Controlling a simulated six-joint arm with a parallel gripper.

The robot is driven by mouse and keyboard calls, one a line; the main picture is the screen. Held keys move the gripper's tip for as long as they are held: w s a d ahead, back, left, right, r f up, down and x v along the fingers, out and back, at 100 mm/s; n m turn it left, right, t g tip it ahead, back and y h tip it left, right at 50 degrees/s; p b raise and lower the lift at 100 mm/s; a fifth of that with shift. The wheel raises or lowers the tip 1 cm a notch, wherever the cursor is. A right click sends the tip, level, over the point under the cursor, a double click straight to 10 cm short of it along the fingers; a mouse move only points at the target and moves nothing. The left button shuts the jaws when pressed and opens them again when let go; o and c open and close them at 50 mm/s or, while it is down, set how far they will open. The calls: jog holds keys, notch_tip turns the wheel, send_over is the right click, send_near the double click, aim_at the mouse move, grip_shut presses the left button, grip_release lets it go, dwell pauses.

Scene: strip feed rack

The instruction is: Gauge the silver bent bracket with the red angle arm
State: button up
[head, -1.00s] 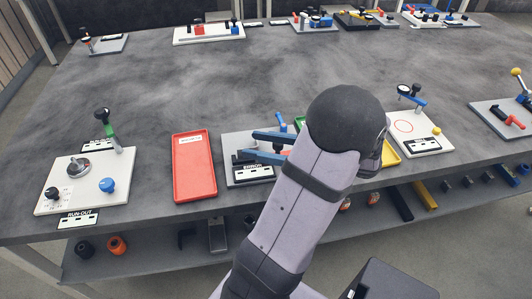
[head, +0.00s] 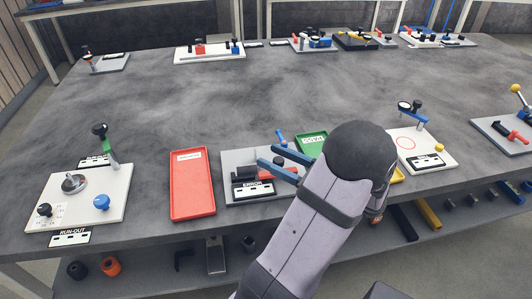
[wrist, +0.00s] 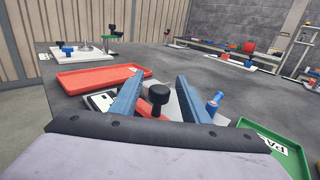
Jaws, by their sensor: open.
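My gripper (head: 268,156) is open and empty, its two blue fingers above the grey gauge plate (head: 232,160). The plate carries a red arm-like part (head: 284,174), a black block and a blue-handled piece (head: 281,138). In the wrist view my gripper (wrist: 160,76) spreads its fingers with a black knob (wrist: 158,95) between them in the picture; contact cannot be told. A silver-grey piece (head: 215,256) is on the lower shelf; I cannot tell whether it is the bent bracket. My arm and fingers hide part of the plate.
A red tray (head: 192,183) lies left of the plate, and a green tray (head: 313,143) is just right of it. A run-out station (head: 110,200) is further left; a white station (head: 425,150) stands right. The middle of the bench is clear.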

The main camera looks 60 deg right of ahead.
jog(key=shift+w, duration=1.5)
grip_shut()
